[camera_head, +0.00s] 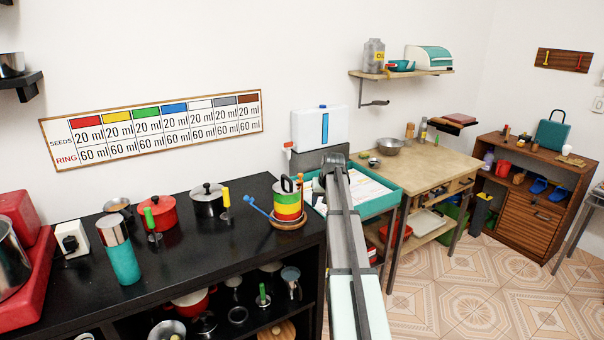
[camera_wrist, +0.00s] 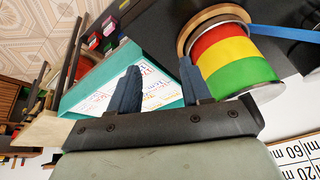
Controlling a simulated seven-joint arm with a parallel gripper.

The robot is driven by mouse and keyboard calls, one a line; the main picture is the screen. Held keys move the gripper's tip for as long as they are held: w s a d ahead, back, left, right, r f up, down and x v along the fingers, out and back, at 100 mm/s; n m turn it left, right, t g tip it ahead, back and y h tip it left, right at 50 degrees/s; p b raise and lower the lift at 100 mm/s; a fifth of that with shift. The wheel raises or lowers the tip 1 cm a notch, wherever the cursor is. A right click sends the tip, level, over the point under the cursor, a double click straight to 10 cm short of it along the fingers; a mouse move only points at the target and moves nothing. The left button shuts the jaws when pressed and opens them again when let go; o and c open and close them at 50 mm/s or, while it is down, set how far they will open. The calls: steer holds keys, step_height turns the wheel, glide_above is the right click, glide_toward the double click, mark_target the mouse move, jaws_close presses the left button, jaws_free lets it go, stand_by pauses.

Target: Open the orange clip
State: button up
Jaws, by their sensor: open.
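I cannot pick out an orange clip for certain in either view. A jar with green, yellow and red bands (camera_head: 288,205) stands upright on the black counter, with a dark loop on its lid. In the wrist view the banded jar (camera_wrist: 236,58) is at upper right, its metal rim towards the camera. My gripper (camera_wrist: 157,78) is open, with nothing seen between its two dark fingers. The right finger overlaps the jar's edge in the picture; I cannot tell if they touch. In the head view my arm hides much of the gripper, which is just right of the jar.
A round wooden base (camera_head: 289,224) is under the jar. A blue-handled tool (camera_head: 262,210) lies left of it. A teal tray with papers (camera_head: 372,196) is to the right, behind my arm. A white container (camera_head: 319,128) stands behind. Pots and a teal cylinder (camera_head: 122,258) occupy the counter's left.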

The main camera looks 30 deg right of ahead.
mark_target(301, 174)
steer(key=w+d+r+n+y, duration=0.1)
steer(key=w+d+r+n, duration=0.3)
steer(key=r, duration=0.6)
steer(key=w+d+r+n+y, duration=0.1)
steer(key=w+r, duration=0.5)
steer(key=r, duration=0.3)
steer(key=w+a+f+n, duration=0.1)
steer(key=f+n, duration=0.1)
steer(key=f, duration=0.2)
steer(key=w+a+f+n+y, duration=0.1)
steer(key=a+f+n, duration=0.1)
steer(key=f+n, duration=0.1)
steer(key=w+a+f+n, duration=0.1)
steer(key=a+f+n, duration=0.1)
steer(key=f, duration=0.3)
steer(key=shift+w+a+f+g+y, duration=0.2)
steer(key=shift+f+g+y, duration=0.1)
steer(key=shift+g, duration=0.1)
jaws_close()
